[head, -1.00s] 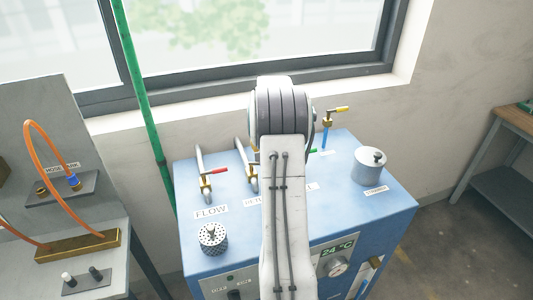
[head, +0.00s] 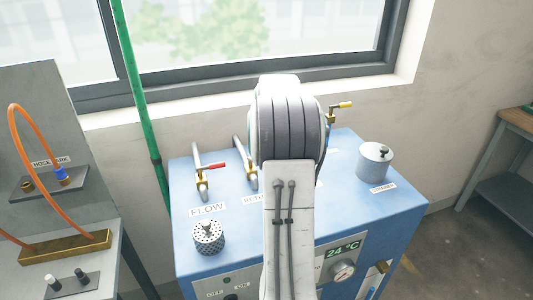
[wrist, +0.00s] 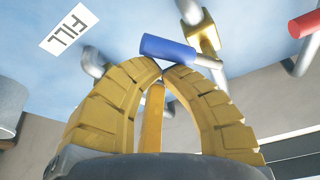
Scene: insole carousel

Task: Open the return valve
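The return valve (head: 250,172) stands on the blue machine's top behind a partly covered label, right of the FLOW valve. My arm hides its handle in the head view. In the wrist view, a blue lever handle (wrist: 168,48) lies across just beyond my fingertips, beside a brass valve body (wrist: 203,38). My gripper (wrist: 163,70) has its yellow fingers curved together at the tips. The tips are at or very near the handle; I cannot tell if they touch it. No grip around the handle shows. The gripper is hidden in the head view.
The red-handled FLOW valve (head: 203,172) is close by on the left. A hose bench (head: 60,245) is at left; a green pipe (head: 140,105) rises behind.

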